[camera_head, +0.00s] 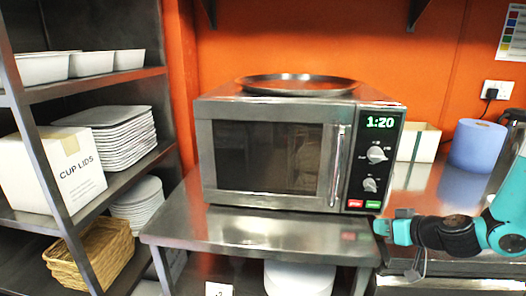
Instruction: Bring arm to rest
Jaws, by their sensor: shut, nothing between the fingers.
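My gripper (379,226) is at the right of the head view, at the end of my teal and black arm, which reaches in from the right edge. It is shut and empty. It points left, in front of and below the right end of the microwave (263,164), close to the right front corner of the steel table. I cannot tell whether it touches the table edge. The microwave door is shut and its display reads 1:20.
A steel table (215,231) bears the microwave, with a dark round tray (298,85) on top. A steel shelf rack at left holds a cup lids box (85,172), stacked trays (125,138) and a basket (92,256). A blue roll (477,145) stands behind my arm.

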